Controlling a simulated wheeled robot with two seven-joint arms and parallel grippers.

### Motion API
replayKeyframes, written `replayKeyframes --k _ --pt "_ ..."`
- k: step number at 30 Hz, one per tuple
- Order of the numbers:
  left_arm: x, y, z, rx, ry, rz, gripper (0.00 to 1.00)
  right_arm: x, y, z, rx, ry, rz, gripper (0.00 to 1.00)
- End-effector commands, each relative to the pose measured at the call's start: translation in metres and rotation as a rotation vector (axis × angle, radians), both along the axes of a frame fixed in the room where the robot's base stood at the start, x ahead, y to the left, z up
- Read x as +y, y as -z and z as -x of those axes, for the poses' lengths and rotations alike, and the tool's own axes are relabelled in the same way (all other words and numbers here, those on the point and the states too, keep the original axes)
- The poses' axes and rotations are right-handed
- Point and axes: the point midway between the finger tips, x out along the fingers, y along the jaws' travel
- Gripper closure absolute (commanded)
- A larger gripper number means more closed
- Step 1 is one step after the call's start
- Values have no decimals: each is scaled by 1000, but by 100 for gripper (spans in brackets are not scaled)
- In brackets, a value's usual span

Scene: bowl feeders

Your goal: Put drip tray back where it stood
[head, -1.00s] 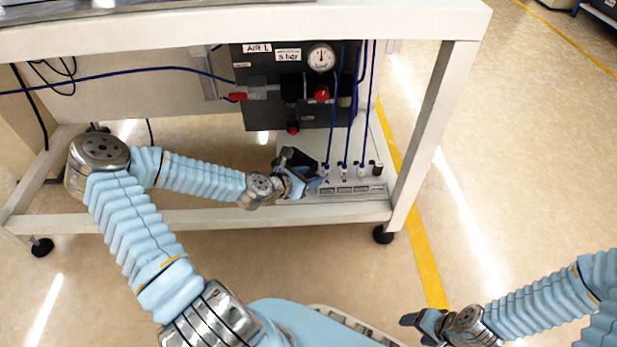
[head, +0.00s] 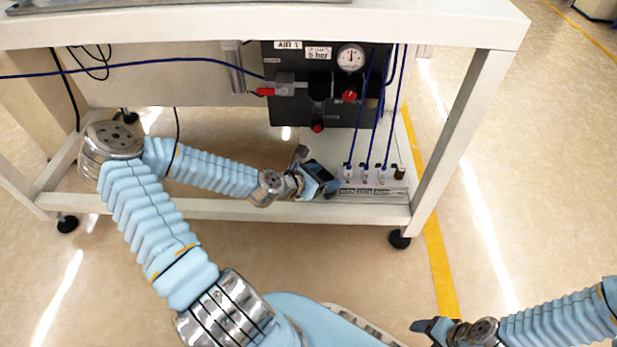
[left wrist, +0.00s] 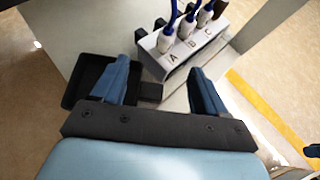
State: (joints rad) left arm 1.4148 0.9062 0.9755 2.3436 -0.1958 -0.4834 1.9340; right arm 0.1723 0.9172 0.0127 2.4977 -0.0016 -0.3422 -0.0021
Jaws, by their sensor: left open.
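The drip tray (left wrist: 72,88) is a shallow black square tray in the left wrist view, lying on the pale lower shelf beside the valve block. A dark block (left wrist: 150,91) lies between my fingertips; the left finger hides whether it joins the tray. My left gripper (head: 326,181) is low over the shelf in the head view, by the left end of the valve block. In the left wrist view its fingers (left wrist: 160,88) are spread apart, the left one over the tray's right side. My right gripper (head: 424,327) is at the lower right over the floor; its jaws are unclear.
The valve block (left wrist: 181,50) carries blue hoses marked A, B and C; it also shows in the head view (head: 372,193). Above it hangs a dark panel (head: 285,108) with a gauge (head: 351,57) and red knobs. The bench top (head: 250,25) and front leg (head: 460,140) frame the space.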

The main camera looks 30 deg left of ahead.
Motion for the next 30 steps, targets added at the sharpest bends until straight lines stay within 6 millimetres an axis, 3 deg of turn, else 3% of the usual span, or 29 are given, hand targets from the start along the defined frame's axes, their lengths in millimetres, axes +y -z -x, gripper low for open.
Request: replayKeyframes --k 3,9,16,20,23,27,30 --pt "10 -18 26 2 -6 0 27 -1 -12 0 -1 1 2 33" --pt "19 -37 60 1 -4 1 27 -2 -24 -1 -4 3 6 33" --pt "16 -42 75 2 31 -16 27 -3 -28 -1 -6 5 7 33" --pt "-28 -21 75 9 223 -129 27 -3 -27 -1 -6 5 7 33" --pt "-83 7 83 -1 502 -300 27 -3 -27 -1 -6 5 7 33" --pt "-149 48 115 -71 976 -596 27 -3 -27 -1 -6 5 7 33" --pt "-176 74 143 -161 1319 -812 27 -3 -27 -1 -6 5 7 33"
